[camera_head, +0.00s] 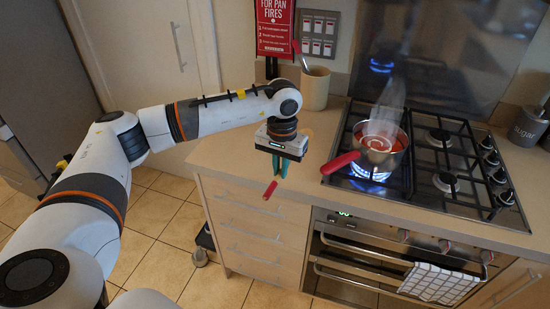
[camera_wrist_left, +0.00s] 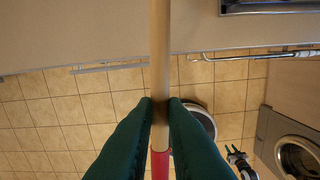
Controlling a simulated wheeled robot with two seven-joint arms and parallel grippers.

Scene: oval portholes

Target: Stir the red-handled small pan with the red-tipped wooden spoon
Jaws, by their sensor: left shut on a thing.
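The red-handled small pan (camera_head: 381,150) stands on the lit left burner of the hob. It holds red contents with a pale swirl, and pale steam rises above. Its red handle (camera_head: 341,162) points left toward the counter edge. My left gripper (camera_head: 280,166) is left of the pan, near the counter's front edge, pointing down. It is shut on the wooden spoon (camera_wrist_left: 159,55), apart from the pan. The spoon's red tip (camera_head: 270,190) shows below the gripper. In the left wrist view the pale shaft runs between the teal fingers (camera_wrist_left: 160,104). The spoon's other end is out of view.
A beige crock (camera_head: 314,90) holding a utensil stands behind my left gripper, beside a red sign (camera_head: 275,27). Other burners (camera_head: 438,137) on the right are empty. A sugar canister (camera_head: 527,125) stands at the far right. Clear counter lies between gripper and hob.

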